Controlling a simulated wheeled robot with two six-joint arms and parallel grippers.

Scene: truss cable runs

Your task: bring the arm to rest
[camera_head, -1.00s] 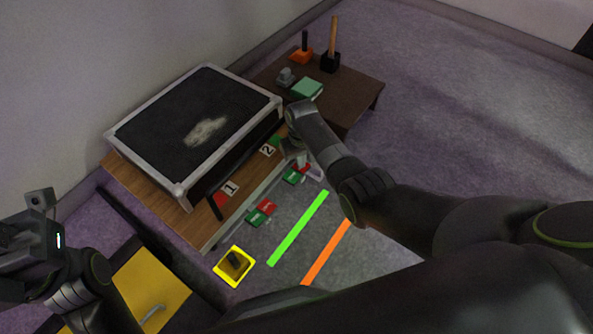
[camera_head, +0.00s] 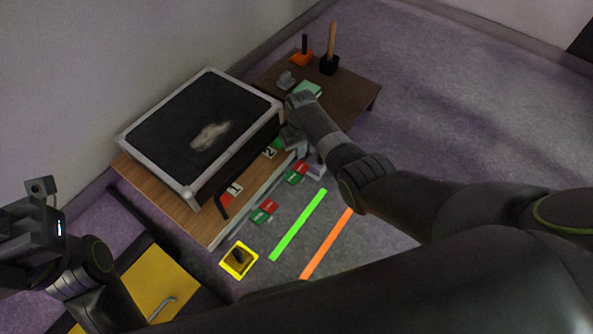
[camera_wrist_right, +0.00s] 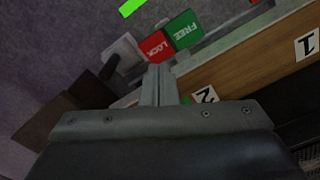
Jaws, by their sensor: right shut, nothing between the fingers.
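My right arm (camera_head: 322,130) reaches across the centre of the head view to the front edge of a wooden bench. Its gripper (camera_head: 296,142) is small and partly hidden there by its own wrist. In the right wrist view the gripper fingers (camera_wrist_right: 160,86) are together with nothing between them. They point towards a red LOCK label (camera_wrist_right: 153,47) beside a green FREE label (camera_wrist_right: 183,29). I cannot tell if they touch anything. My left arm's end (camera_head: 30,238) is at the left edge of the head view, and its fingers cannot be made out.
A black case with a silver rim (camera_head: 194,192) stands on the wooden bench (camera_head: 150,183). A dark table (camera_head: 345,92) behind holds several small items. Green (camera_head: 298,225) and orange (camera_head: 327,245) strips lie on the floor. A yellow-framed square (camera_head: 226,263) is in front. Open floor lies right.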

